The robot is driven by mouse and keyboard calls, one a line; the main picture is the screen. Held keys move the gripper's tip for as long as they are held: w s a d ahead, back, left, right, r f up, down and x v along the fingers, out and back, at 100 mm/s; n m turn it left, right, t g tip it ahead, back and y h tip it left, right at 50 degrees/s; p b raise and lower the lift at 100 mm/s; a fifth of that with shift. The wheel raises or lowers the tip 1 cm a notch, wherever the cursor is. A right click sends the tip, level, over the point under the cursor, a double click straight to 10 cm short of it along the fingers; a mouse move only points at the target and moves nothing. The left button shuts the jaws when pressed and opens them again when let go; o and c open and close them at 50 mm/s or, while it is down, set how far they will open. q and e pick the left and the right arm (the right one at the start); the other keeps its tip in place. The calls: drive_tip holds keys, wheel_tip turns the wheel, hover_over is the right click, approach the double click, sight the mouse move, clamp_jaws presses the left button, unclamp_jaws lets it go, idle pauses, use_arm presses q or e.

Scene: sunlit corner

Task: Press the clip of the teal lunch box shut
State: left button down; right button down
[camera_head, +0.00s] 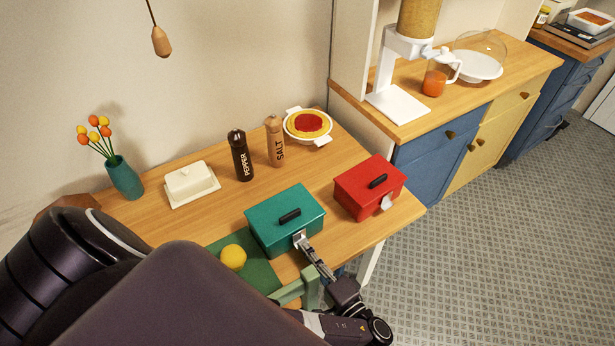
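The teal lunch box (275,217) stands upright on the wooden table with its lid down and a dark handle on top. Its pale metal clip (299,239) is on the front side, facing the lower right; my fingertips partly hide it, so I cannot tell whether it is latched. My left gripper (306,245) reaches up to the clip from the lower right. Its fingers look narrow and together, with nothing held between them. The fingertips are at or very near the clip; contact is not clear. My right gripper is not in view.
A red lunch box (355,192) stands close on the right. A yellow ball (233,257) lies on a green mat (262,276) at the left. Behind are a butter dish (191,184), pepper mill (240,158), salt mill (275,147) and pie dish (321,139). A pale green frame (311,288) is below my gripper.

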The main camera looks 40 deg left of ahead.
use_arm(q)
drive_tip(key=c, duration=2.2)
unclamp_jaws()
drive_tip(key=shift+r, duration=0.45)
wheel_tip(320, 180, up, 9)
drive_tip(key=shift+a, duration=0.1)
drive_tip(key=v, duration=0.9)
drive_tip(key=shift+r, duration=0.35)
